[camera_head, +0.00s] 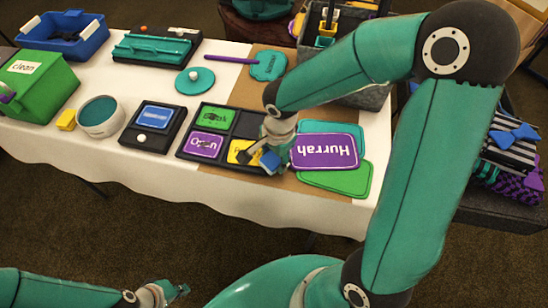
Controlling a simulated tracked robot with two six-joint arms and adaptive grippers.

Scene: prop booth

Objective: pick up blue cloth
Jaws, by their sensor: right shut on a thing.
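My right gripper (268,152) reaches down over the front right of a black compartment tray (221,135). It is shut on a small blue piece (269,161), which looks like the blue cloth; the fingers partly hide it, and I cannot tell if it touches the tray. The tray's other compartments hold green, purple and yellow pieces. My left gripper (177,291) is low at the front, away from the table, with its fingers too small to tell open or shut.
A purple "Hurrah" sign (325,152) lies over teal and green boards right of the tray.

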